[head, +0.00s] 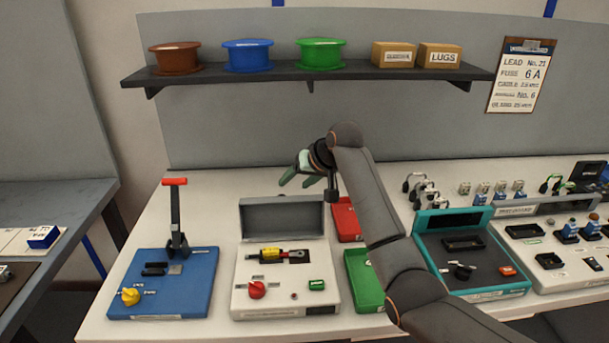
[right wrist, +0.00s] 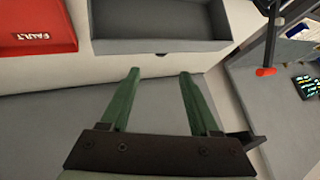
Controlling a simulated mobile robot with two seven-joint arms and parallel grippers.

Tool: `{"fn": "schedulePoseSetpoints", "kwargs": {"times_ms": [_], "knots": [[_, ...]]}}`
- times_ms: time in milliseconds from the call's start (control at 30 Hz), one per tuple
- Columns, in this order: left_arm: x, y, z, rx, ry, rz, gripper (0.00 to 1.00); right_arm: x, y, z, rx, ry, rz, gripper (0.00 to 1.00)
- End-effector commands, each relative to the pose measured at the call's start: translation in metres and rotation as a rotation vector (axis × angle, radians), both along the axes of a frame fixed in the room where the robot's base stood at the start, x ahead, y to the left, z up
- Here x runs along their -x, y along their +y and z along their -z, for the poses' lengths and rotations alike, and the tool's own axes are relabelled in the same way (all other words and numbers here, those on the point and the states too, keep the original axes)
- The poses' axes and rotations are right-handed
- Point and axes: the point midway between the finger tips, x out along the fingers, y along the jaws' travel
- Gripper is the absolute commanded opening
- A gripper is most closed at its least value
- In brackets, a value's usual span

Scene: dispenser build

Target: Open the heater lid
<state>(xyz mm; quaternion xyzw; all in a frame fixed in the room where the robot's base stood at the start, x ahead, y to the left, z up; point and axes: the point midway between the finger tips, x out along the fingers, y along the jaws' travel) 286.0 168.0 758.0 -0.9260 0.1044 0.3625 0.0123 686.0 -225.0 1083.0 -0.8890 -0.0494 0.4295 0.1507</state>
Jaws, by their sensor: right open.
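The heater is a white box (head: 243,299) with a red knob (head: 257,290) and a yellow-and-red piece (head: 283,255) on top. Its grey lid (head: 283,219) stands raised at the back, its hollow inner side facing front. In the right wrist view the grey lid (right wrist: 160,46) shows just beyond the fingertips. My right gripper (head: 297,182) is above and behind the lid, open, with nothing between its green fingers (right wrist: 160,75). It looks apart from the lid. My left gripper is out of view.
A blue station (head: 205,280) with a red-handled lever (head: 175,210) stands left of the heater. A red tray (head: 344,218) and a green tray (head: 362,275) lie to its right, partly behind my arm. A dark shelf (head: 360,75) with spools and boxes hangs above.

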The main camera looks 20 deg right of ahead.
Motion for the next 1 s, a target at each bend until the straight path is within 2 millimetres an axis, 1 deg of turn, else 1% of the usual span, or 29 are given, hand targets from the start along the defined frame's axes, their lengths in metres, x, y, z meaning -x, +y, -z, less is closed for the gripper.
{"fn": "schedulePoseSetpoints", "kwargs": {"times_ms": [133,300,467,1000], "knots": [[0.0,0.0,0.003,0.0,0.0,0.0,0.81,0.013,-0.005,-0.016,0.001,-0.004,0.0,0.62],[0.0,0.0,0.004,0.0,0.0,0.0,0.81,0.022,-0.009,-0.027,0.0,-0.003,0.001,0.62],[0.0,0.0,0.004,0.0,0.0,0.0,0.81,0.025,-0.009,-0.03,0.001,-0.001,0.001,0.62],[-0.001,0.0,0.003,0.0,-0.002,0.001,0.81,0.025,-0.009,-0.03,0.001,-0.001,0.001,0.62]]}}
